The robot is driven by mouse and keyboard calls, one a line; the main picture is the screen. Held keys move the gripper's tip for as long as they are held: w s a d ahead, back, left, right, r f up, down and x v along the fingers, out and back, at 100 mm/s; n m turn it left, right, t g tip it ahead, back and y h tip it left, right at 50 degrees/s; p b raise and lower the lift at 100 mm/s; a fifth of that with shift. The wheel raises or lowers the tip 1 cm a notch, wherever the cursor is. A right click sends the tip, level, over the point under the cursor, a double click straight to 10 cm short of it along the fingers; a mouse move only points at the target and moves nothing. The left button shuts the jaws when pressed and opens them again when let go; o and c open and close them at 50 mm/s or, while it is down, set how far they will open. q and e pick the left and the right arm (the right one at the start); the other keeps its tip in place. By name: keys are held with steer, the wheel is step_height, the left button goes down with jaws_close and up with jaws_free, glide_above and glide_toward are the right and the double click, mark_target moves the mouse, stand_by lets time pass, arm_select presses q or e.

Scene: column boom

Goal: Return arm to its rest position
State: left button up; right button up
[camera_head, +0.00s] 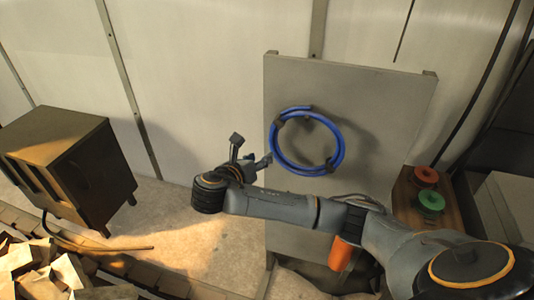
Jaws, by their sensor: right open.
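My right arm comes in from the lower right and stretches left across the view. My right gripper (251,151) is at its end, open and empty, with its fingers spread up and to the right. It is in front of the grey upright panel's left edge, just left of a blue hose ring (341,160) on that panel. In the picture a fingertip is close to the ring's left side; I cannot tell the gap in depth. My left arm and gripper are not in view.
The grey panel (390,105) stands behind my arm. A wooden box with a red knob (426,175) and a green knob (431,200) is at right. An orange cylinder (342,255) is below my arm. A dark cabinet (75,165) and wood blocks (30,268) are at left.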

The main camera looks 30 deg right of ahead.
steer(key=shift+v, duration=1.3)
step_height(320, 180, down, 22)
steer(key=m+g+y+b, duration=0.1)
steer(key=m+y+b, duration=0.2)
steer(key=b, duration=0.1)
steer(key=s+f+m+g+y+b, duration=0.1)
steer(key=s+f+m+y+b, duration=0.2)
steer(key=f, duration=0.9)
steer(key=s+f+m+g+y+b, duration=0.1)
steer(key=s+f+m, duration=0.3)
steer(key=f, duration=0.8)
steer(key=s+a+f+m+g+y+b, duration=0.1)
steer(key=s+f+m+y+b, duration=0.15)
steer(key=s+f, duration=0.65)
steer(key=s+a+f+m+g+y+b, duration=0.15)
steer(key=s+f+m, duration=0.25)
steer(key=s+f, duration=0.6)
steer(key=s+a+f+m+b, duration=0.1)
steer(key=s+f+m, duration=0.3)
steer(key=s, duration=0.6)
steer(key=s+a+f+m+b, duration=0.1)
steer(key=s+f+m, duration=0.4)
steer(key=s, duration=0.6)
steer(key=shift+f+g+y, duration=0.2)
steer(key=shift+g+y, duration=0.2)
steer(key=shift+g, duration=0.05)
